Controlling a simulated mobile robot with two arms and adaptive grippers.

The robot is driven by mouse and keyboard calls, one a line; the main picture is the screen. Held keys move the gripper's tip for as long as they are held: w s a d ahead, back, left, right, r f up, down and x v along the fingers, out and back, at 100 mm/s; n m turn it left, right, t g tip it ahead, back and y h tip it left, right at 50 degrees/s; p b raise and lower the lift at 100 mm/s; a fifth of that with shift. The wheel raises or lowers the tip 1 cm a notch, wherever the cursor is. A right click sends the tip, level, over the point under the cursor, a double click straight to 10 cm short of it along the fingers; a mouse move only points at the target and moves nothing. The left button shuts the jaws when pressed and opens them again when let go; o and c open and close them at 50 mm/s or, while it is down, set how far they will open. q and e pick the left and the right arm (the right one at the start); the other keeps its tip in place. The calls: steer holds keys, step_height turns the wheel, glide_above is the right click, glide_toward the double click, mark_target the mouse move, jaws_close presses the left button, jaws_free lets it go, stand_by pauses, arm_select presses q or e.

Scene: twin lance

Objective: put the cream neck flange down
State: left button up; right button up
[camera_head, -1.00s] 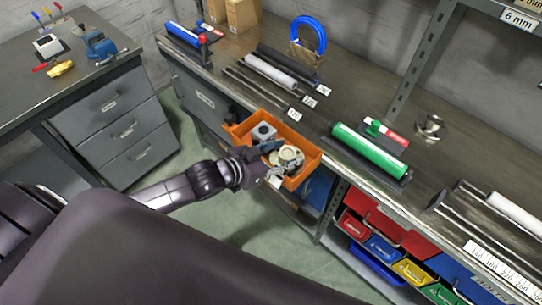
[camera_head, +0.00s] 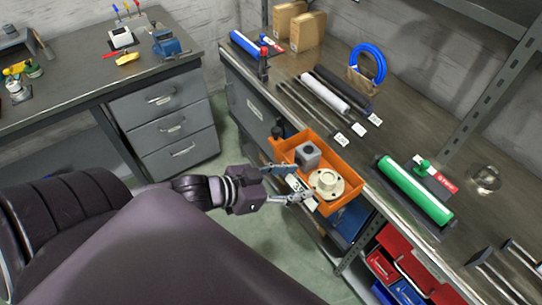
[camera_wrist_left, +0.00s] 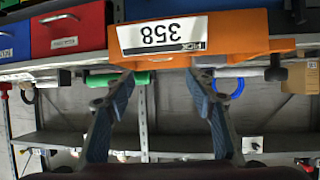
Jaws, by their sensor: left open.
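The cream neck flange (camera_head: 326,183) lies in the orange bin (camera_head: 345,207), at its near right end, with its round raised neck facing up. A grey block with a round hole (camera_head: 307,156) sits beside it in the same bin. My left gripper (camera_head: 285,183) is open and empty at the bin's near-left side, its fingers apart and clear of the flange. In the left wrist view the open fingers (camera_wrist_left: 160,90) point toward the orange bin's labelled front (camera_wrist_left: 200,38); the flange is hidden there. My right gripper is not in view.
The bin sits at the front edge of the long workbench (camera_head: 290,100). A green roll (camera_head: 412,190) and a blue coil (camera_head: 368,65) are on the bench. A drawer cabinet (camera_head: 165,125) stands to the left. Red and blue bins are below the bench.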

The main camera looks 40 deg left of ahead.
arm_select(q)
steer(key=shift+a, duration=0.1)
steer(key=a+f+n+g+y, duration=0.1)
steer(key=a+f+y, duration=0.1)
steer(key=a+f, duration=0.45)
steer(key=s+a+f+n+y, duration=0.1)
steer(key=a+f, duration=0.2)
steer(key=f, duration=0.6)
steer(key=a+f+n+g+y, duration=0.1)
steer(key=a+f+y, duration=0.1)
steer(key=a+f, duration=0.45)
steer(key=s+f+g+y, duration=0.1)
steer(key=s+f, duration=0.2)
steer(key=f, duration=0.3)
steer(key=s+f+g, duration=0.1)
steer(key=s+f, duration=0.2)
steer(key=f, duration=0.2)
steer(key=s+d+f+g, duration=0.2)
steer(key=s+d+f, duration=0.2)
steer(key=s+f, duration=0.2)
steer(key=s+d+f+g, duration=0.2)
steer(key=s+d+f, duration=0.2)
steer(key=s+f, duration=0.3)
steer(key=s+d+f+g, duration=0.2)
steer(key=s+d+f, duration=0.2)
steer(key=s, duration=0.9)
step_height(320, 180, down, 3)
steer(key=shift+s+d+f, duration=0.15)
steer(key=shift+s+d, duration=0.05)
steer(key=shift+d, duration=0.15)
